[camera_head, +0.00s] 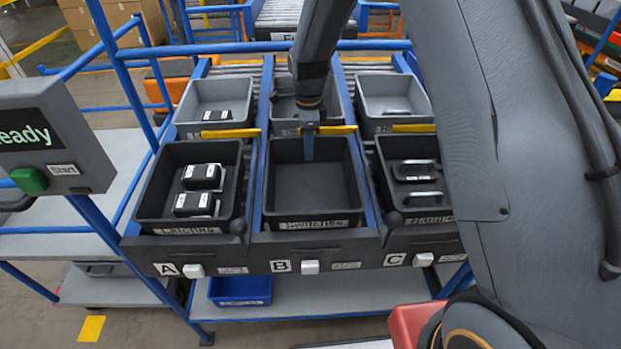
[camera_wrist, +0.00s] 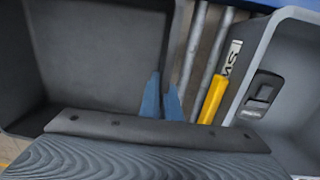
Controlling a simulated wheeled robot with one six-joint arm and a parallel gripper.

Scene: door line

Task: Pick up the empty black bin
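The empty black bin (camera_head: 312,188) sits in the middle lane, marked B, with a "Switches" label on its front. Its bare floor shows. In the wrist view the black bin (camera_wrist: 95,60) fills the left side. My gripper (camera_head: 308,148) points down at the middle of the bin's back wall, and one blue finger shows in front of that wall. In the wrist view my gripper's two blue fingers (camera_wrist: 163,98) stand close together at the bin's rim, with a narrow gap. I cannot tell whether they press on the wall.
Black bins with items stand left (camera_head: 190,185) and right (camera_head: 415,182). Grey bins (camera_head: 215,105) stand behind, past yellow bars (camera_head: 231,133). Blue rails divide the lanes. A "Ready" panel (camera_head: 50,140) is at left. A blue bin (camera_head: 240,289) is on the lower shelf.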

